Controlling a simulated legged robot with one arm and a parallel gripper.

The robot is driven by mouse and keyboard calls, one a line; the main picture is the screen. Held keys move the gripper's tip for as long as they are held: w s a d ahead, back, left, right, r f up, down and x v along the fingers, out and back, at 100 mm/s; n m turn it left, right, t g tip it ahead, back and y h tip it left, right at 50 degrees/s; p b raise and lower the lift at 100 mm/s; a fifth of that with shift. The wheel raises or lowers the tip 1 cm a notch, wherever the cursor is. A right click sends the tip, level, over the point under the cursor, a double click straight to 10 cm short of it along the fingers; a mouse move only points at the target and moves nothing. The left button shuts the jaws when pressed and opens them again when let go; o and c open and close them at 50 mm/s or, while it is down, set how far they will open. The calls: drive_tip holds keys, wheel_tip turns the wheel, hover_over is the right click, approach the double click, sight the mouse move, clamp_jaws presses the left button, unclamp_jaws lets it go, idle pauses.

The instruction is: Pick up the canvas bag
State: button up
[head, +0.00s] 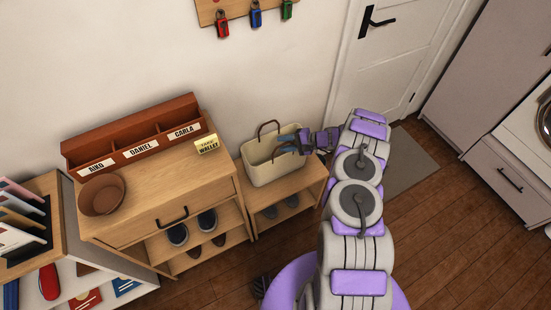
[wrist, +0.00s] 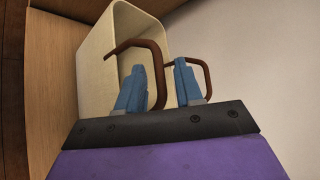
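The cream canvas bag (head: 273,171) stands upright on a low wooden bench, with two brown loop handles. In the wrist view the bag (wrist: 97,88) opens toward me and looks empty where I can see in. My gripper (head: 285,145) is at the bag's top right, over its opening. In the wrist view its two blue fingers (wrist: 160,80) are apart. One brown handle (wrist: 159,62) passes through the gap between them; the other handle (wrist: 207,75) is by the right finger. I cannot tell whether either finger touches a handle.
The bench (head: 303,183) has shoes beneath it. Left of it is a wooden cabinet (head: 150,200) with a brown bowl (head: 102,195), a labelled organizer (head: 135,138) and a yellow note (head: 207,144). A wall is behind, and a white door (head: 385,55) stands to the right. Open floor (head: 450,230) lies right.

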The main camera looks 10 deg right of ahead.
drive_tip(key=shift+d, duration=0.15)
drive_tip(key=c, duration=0.5)
clamp_jaws()
idle(0.5)
